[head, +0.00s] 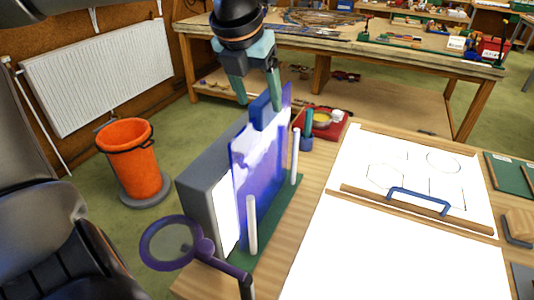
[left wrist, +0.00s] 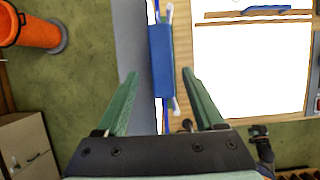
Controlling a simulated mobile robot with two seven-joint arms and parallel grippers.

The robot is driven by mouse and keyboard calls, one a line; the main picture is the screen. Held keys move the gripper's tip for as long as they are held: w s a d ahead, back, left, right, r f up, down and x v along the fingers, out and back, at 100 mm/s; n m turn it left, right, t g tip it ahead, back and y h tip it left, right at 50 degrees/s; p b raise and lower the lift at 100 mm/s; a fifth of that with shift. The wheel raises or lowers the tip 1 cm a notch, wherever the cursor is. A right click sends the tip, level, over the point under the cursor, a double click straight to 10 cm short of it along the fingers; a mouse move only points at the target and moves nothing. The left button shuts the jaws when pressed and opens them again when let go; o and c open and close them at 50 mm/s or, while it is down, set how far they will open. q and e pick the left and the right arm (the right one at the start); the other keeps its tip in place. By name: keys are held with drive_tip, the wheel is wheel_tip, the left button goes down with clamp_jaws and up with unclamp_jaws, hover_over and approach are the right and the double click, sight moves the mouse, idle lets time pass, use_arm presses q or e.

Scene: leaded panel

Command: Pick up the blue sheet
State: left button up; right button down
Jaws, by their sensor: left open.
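The blue sheet (head: 257,165) is a glossy, streaked blue-violet pane standing upright on a green base (head: 277,222) between white posts. A solid blue grip block (head: 260,111) sits on its top edge; the block also shows in the left wrist view (left wrist: 161,60). My left gripper (head: 260,104) is open above the sheet. Its green fingers are on either side of the block, apart from it in the left wrist view (left wrist: 160,74). Whether the fingertips reach down level with the block is hard to tell. My right gripper is in neither view.
A grey box with a bright white face (head: 225,213) stands close behind the sheet. A magnifier (head: 172,243) is in front. A red tray (head: 326,125) and white drawing board (head: 400,250) lie to the right. An orange bucket (head: 134,165) stands on the floor at left.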

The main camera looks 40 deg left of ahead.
sight(266, 116)
use_arm(q)
drive_tip(key=shift+w+p+x, duration=0.2)
drive_tip(key=shift+p+x, duration=0.45)
drive_tip(key=shift+x, duration=2.4)
drive_tip(key=shift+d+r, duration=0.1)
drive_tip(key=shift+r, duration=0.05)
clamp_jaws()
drive_tip(key=shift+w+r, duration=0.1)
drive_tip(key=shift+r, duration=0.05)
